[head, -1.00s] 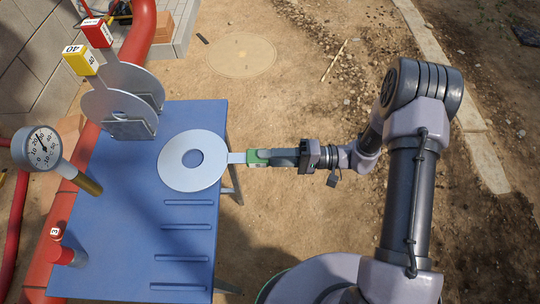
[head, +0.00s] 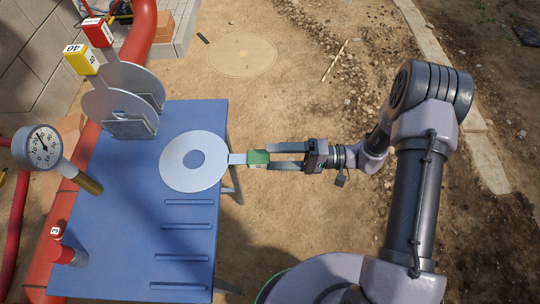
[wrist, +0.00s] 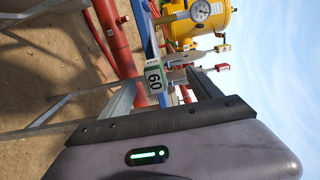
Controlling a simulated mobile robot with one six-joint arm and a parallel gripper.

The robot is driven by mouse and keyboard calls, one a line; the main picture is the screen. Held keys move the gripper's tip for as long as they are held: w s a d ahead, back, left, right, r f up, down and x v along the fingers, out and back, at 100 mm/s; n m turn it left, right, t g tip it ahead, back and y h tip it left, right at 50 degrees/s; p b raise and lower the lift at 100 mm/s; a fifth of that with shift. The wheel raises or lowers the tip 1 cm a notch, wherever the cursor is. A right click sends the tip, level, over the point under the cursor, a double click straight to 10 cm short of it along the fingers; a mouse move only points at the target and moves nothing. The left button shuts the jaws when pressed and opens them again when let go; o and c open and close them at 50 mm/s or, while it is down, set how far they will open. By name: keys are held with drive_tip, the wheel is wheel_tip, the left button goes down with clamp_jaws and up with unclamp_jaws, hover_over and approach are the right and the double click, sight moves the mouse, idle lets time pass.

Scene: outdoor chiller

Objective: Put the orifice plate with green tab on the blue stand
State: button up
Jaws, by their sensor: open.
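The orifice plate (head: 172,165) is a pale grey disc with a round hole in its middle. It appears to lie flat on the blue stand (head: 130,225), near its right edge. Its handle reaches out past that edge and ends in the green tab (head: 258,158). In the wrist view the green tab (wrist: 153,77) shows the number 60. My gripper (head: 275,158) is open and empty just right of the tab, with its fingertips close to the tab's outer end. I cannot tell if they touch it.
Two more plates stand upright in a holder at the stand's back left, with a yellow tab (head: 80,60) and a red tab (head: 97,32). A dial gauge (head: 37,147) and red pipes flank the left side. Slots cross the stand's front. Ground on the right is clear.

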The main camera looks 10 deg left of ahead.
drive_tip(key=shift+v, duration=2.6)
